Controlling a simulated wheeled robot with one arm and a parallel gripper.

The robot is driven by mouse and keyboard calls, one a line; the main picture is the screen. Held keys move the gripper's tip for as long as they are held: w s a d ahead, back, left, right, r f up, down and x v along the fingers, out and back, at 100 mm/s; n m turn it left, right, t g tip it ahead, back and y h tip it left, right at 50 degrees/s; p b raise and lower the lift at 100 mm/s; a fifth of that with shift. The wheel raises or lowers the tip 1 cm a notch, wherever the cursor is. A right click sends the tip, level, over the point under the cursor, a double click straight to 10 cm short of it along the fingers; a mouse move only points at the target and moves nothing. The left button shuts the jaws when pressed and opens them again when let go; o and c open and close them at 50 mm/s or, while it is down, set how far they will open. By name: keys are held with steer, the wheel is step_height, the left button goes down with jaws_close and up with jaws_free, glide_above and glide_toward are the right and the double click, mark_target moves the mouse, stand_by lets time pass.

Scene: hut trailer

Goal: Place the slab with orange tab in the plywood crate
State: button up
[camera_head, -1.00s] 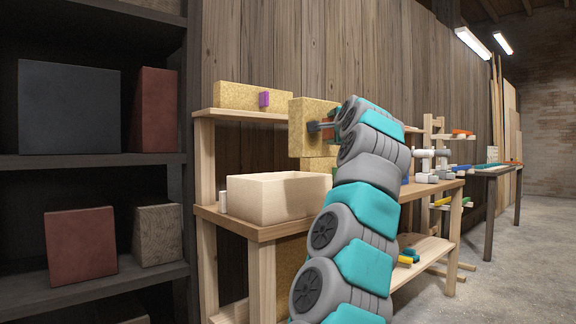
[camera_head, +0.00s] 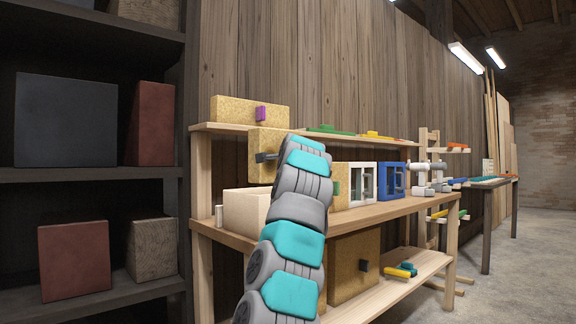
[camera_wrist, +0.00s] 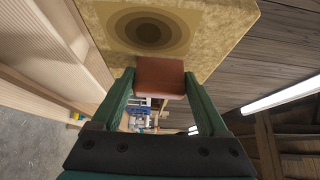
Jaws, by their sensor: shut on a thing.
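The slab with orange tab (camera_head: 262,143) is a speckled yellow block, held in the air over the back of the plywood crate. In the wrist view the slab (camera_wrist: 215,25) shows a dark ringed mark, and its brownish-orange tab (camera_wrist: 160,77) sits between the green fingers. My gripper (camera_wrist: 160,88) is shut on this tab; in the head view my gripper (camera_head: 267,157) is partly hidden by my arm. The pale plywood crate (camera_head: 238,209) stands on the bench below the slab. My arm hides its right part, and its inside is not visible.
A yellow slab with a purple tab (camera_head: 232,110) lies on the upper shelf. A white frame (camera_head: 362,183) and a blue frame (camera_head: 391,181) stand on the bench to the right. Another yellow slab (camera_head: 352,280) is on the lower shelf. A dark rack (camera_head: 90,174) stands at left.

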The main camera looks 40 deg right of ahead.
steer(key=shift+f, duration=0.6)
steer(key=shift+f+b, duration=0.35)
steer(key=shift+b, duration=0.15)
steer(key=shift+f, duration=0.2)
steer(key=o, duration=1.3)
